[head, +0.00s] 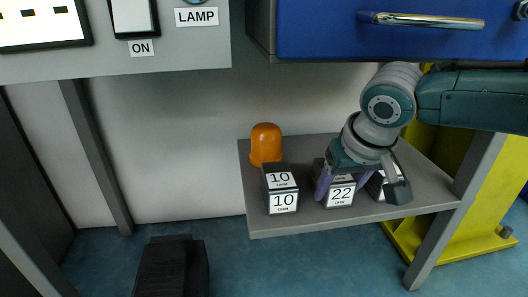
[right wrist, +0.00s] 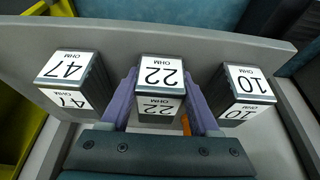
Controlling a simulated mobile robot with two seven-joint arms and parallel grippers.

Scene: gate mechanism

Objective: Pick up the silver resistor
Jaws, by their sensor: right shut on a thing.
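Three dark block-shaped resistors with white labels stand in a row on a grey shelf (head: 400,208). The 22 ohm resistor (head: 340,196) is in the middle, and my right gripper (head: 342,178) is shut on it from above. In the right wrist view its label (right wrist: 161,73) sits between my two purple fingers. The 10 ohm resistor (head: 281,190) stands to its left in the head view. The 47 ohm resistor (right wrist: 68,75) is on the other side, mostly hidden behind my gripper in the head view. No resistor looks plainly silver. My left gripper is not in view.
An orange dome (head: 265,145) stands on the shelf behind the 10 ohm resistor. A blue drawer front with a metal handle (head: 425,20) overhangs above. A grey panel with an ON switch and LAMP label (head: 198,17) is at upper left. A yellow frame (head: 440,230) stands at right.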

